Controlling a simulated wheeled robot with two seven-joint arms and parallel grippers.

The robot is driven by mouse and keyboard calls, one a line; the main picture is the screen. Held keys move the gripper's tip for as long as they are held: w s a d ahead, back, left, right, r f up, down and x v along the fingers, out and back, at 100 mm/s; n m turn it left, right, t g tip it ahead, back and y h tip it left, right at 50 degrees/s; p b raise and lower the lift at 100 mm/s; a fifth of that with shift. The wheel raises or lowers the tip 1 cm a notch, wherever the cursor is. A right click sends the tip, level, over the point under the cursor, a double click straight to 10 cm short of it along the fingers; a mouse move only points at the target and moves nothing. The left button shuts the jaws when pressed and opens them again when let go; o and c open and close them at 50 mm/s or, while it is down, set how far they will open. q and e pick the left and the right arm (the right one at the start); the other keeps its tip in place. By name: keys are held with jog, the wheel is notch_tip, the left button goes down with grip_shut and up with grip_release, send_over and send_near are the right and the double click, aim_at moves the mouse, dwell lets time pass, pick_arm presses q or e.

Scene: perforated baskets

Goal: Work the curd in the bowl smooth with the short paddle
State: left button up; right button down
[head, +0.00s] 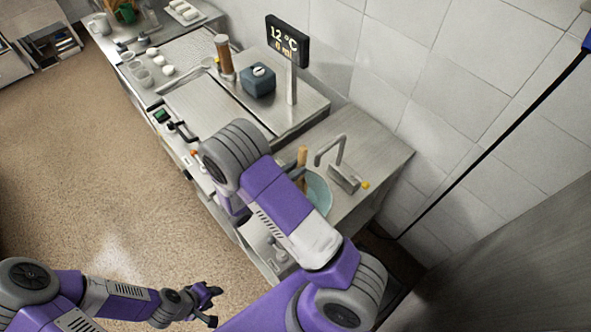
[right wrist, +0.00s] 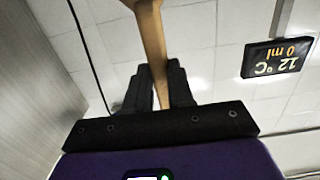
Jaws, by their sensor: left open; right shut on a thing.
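The teal bowl (head: 319,191) stands on the steel counter by the tap, partly hidden behind my right arm in the head view. A wooden piece, apparently the short paddle (head: 302,156), rises upright at the bowl; its lower end is hidden. In the right wrist view my right gripper (right wrist: 160,82) is shut on the wooden paddle (right wrist: 151,35). My right gripper is hidden by its own arm in the head view. The curd cannot be seen. My left gripper (head: 213,305) is open and empty above the floor, well away from the counter.
A tap (head: 335,155) stands just behind the bowl, with a small yellow thing (head: 365,185) beside it. A display reading 12 °C and 0 ml (head: 287,41), a dark blue box (head: 258,81) and a brown cylinder (head: 224,56) stand further back. Floor at left is clear.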

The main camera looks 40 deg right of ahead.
jog(key=shift+s+f, duration=0.1)
jog(key=shift+s, duration=0.45)
jog(key=shift+w, duration=0.1)
jog(key=shift+w, duration=0.6)
jog(key=shift+s, duration=0.1)
jog(key=shift+w, duration=0.35)
jog(key=shift+s, duration=0.1)
